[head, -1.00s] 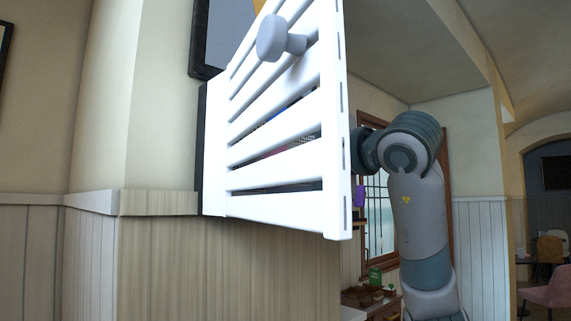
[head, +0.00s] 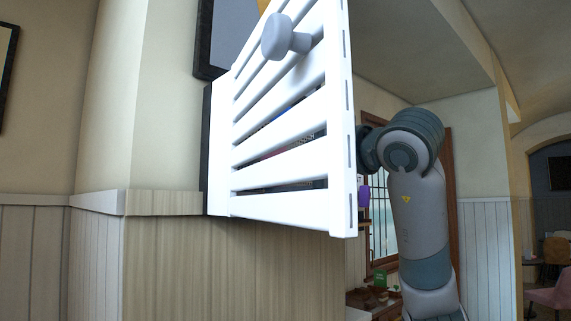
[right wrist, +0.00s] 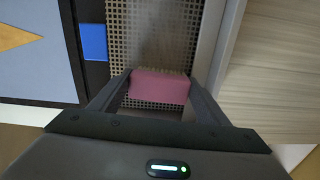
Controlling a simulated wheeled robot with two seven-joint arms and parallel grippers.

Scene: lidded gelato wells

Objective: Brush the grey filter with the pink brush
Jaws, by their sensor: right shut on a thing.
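In the right wrist view the grey filter (right wrist: 140,22) is a perforated metal panel in the upper middle. The pink brush (right wrist: 158,88) is a pink block between the fingers of my right gripper (right wrist: 153,82), which is shut on it. The brush lies over the lower part of the filter with its far side toward the mesh; whether the bristles touch is hard to tell. In the head view a white slatted cover (head: 285,165) with a grey knob hides my right gripper and most of the filter. My left gripper is in neither view.
The cover stands swung out from the wall (head: 160,160), between the camera and my right arm. A blue tab (right wrist: 93,42) on a dark frame sits left of the filter. A pale frame edge and wood panelling (right wrist: 275,60) are on its right.

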